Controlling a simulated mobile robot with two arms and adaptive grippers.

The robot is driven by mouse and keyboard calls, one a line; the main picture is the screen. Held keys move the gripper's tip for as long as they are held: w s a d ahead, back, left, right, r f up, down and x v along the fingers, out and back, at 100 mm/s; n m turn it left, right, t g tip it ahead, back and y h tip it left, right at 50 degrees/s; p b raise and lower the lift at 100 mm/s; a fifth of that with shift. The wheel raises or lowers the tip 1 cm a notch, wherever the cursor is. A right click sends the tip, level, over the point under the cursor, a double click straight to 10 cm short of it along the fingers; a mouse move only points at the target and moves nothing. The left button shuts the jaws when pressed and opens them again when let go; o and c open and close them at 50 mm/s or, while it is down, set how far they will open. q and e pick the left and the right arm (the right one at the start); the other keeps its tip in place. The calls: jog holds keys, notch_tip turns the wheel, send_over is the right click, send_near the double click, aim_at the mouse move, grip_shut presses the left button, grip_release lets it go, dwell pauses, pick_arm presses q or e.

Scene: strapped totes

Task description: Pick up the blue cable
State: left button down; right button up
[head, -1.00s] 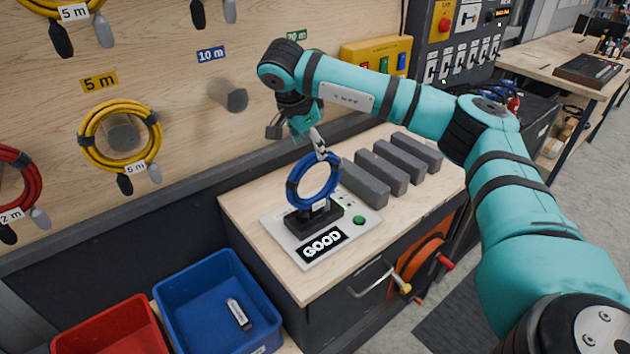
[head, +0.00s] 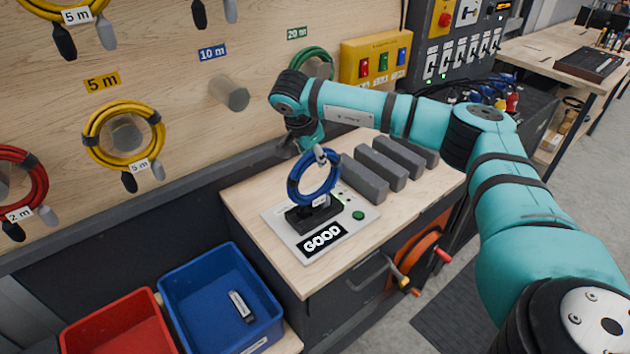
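The blue cable (head: 294,188) is a coil with dark bands. It stands upright in the black holder (head: 300,219) of a grey tester plate with a "GOOD" display, on the wooden bench top. My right gripper (head: 321,157) is at the top of the coil, pointing down, with its fingertips at or against the upper strands. The fingers are small and partly hidden by the wrist and coil, so I cannot tell whether they are closed on it. My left gripper is out of view.
Grey blocks (head: 363,178) stand in a row right of the tester. A blue tote (head: 270,322) and a red tote (head: 118,330) sit at lower left. An empty peg (head: 232,94) under the "10 m" label and a yellow coil (head: 98,150) are on the wall board.

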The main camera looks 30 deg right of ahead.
grip_shut()
jog(key=shift+w+r, duration=0.1)
jog(key=shift+r, duration=0.1)
